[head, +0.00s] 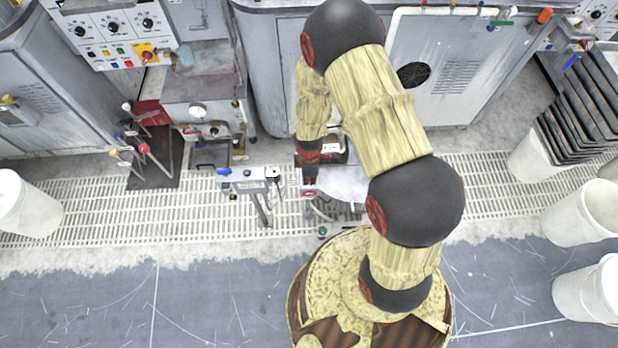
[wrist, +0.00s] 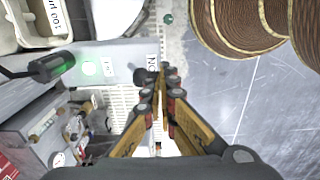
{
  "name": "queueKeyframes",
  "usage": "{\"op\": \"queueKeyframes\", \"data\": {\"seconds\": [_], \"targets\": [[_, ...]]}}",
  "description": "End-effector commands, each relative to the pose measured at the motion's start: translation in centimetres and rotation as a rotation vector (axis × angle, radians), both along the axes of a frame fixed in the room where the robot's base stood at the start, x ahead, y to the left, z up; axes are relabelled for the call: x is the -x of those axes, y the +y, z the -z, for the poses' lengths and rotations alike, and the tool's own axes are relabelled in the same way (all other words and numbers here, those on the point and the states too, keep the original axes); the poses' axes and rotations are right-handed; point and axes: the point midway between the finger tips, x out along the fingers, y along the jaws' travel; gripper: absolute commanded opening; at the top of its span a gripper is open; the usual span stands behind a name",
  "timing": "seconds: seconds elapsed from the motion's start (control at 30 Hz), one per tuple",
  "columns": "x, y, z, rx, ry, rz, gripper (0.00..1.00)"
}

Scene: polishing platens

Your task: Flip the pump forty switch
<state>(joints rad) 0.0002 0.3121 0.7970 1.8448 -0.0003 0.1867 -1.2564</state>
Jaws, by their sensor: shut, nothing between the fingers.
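My gripper (wrist: 168,72) is shut and empty, its fingertips together in the middle of the wrist view. In the head view it (head: 309,180) points down beside a small grey control box. The tips are at or just beside a small dark toggle knob (wrist: 141,76) on the box's pale top face (wrist: 115,55); I cannot tell whether they touch. A printed label (wrist: 152,64) sits by the knob. I cannot read which switch is pump forty. The box also shows in the head view (head: 247,174).
A pale container marked 100 (wrist: 42,20) lies at upper left of the wrist view. Grey machines (head: 455,75) stand behind. White buckets (head: 582,213) stand at right and another bucket (head: 25,207) at left.

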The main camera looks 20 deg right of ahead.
Motion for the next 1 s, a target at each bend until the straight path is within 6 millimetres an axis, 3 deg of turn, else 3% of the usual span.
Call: {"op": "queueKeyframes", "data": {"seconds": [0.8, 1.0], "targets": [[0.0, 0.0, -6.2, 0.000, 0.000, 0.000, 0.00], [0.0, 0.0, -6.3, 0.000, 0.001, 0.000, 0.00]]}}
